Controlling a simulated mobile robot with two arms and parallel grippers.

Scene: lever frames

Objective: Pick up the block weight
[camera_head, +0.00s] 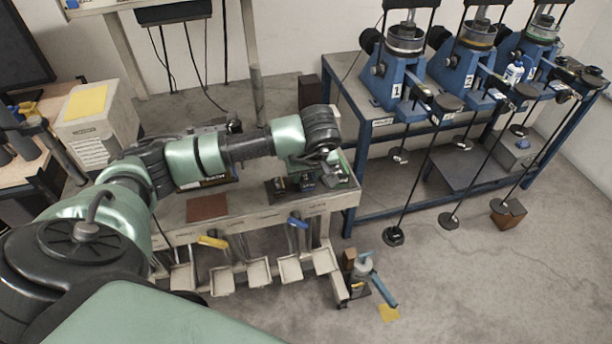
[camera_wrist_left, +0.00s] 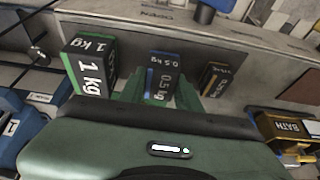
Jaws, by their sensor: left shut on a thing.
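My left gripper (camera_wrist_left: 160,92) is shut on the dark 0.5 kg block weight with blue edges (camera_wrist_left: 163,65), in the left wrist view. Its green fingers stand on either side of the block. A larger green-edged 1 kg block (camera_wrist_left: 88,68) stands just left of it, and a smaller yellow-edged block (camera_wrist_left: 213,78) stands to the right. In the head view the left gripper (camera_head: 308,178) reaches down over the right end of the low grey bench (camera_head: 255,208), and its wrist hides part of the blocks. I cannot tell whether the held block is clear of the surface. My right gripper is not in view.
A blue table (camera_head: 375,150) with several numbered lever frames (camera_head: 405,75) stands to the right, with rods hanging from them. Small trays (camera_head: 290,268) line the bench's front. Open floor (camera_head: 450,280) lies at the lower right.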

